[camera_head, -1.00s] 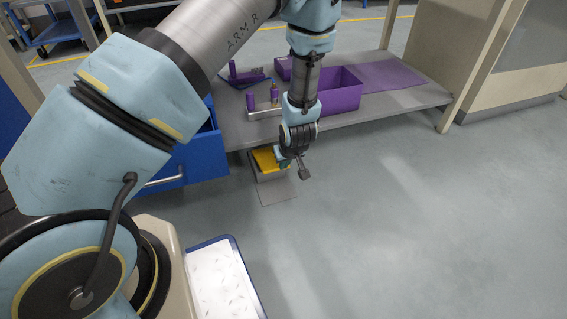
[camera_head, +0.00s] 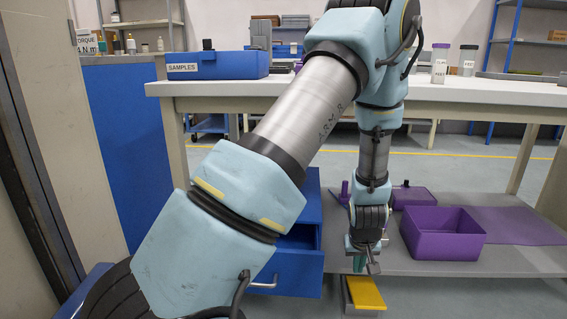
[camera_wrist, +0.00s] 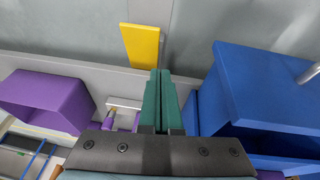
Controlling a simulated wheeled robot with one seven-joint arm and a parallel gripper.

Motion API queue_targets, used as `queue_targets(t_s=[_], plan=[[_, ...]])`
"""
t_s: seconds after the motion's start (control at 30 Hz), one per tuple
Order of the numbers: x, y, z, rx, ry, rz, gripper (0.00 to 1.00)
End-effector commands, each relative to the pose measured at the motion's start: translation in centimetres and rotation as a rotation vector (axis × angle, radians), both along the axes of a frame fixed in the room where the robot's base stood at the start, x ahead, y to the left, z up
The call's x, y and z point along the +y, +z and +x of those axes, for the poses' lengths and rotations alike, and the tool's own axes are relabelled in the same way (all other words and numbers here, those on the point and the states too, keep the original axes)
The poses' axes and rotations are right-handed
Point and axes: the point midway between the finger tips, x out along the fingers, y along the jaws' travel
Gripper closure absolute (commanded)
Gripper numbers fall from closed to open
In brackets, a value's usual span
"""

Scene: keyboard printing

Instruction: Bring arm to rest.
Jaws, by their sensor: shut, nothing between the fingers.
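My gripper (camera_head: 362,264) hangs pointing down in front of the lower shelf in the head view, at the end of my bent arm. In the wrist view its two green fingers (camera_wrist: 162,95) are together with nothing between them. A yellow block or plate (camera_head: 366,293) lies below the gripper in the head view. It also shows just beyond the fingertips in the wrist view (camera_wrist: 141,45), apart from them.
A purple bin (camera_head: 443,245) stands on the grey lower shelf (camera_head: 500,262), right of the gripper. An open blue drawer (camera_head: 285,272) is close on its left. A blue SAMPLES box (camera_head: 217,66) and bottles stand on the white bench (camera_head: 330,87). Open floor lies in front.

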Motion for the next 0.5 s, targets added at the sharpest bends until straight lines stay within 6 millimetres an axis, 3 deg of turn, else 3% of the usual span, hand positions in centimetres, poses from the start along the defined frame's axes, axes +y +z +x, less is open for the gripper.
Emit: queue_targets(t_s=[0.03,0.2,0.3,0.5], plan=[[2.3,3.1,0.8,0.018,0.011,-0.016,1.0],[10.1,10.3,0.8,0.077,0.0,-0.026,1.0],[14.7,13.7,-0.3,0.102,-0.007,-0.013,1.0],[21.8,18.1,-3.3,0.134,-0.01,0.032,1.0]])
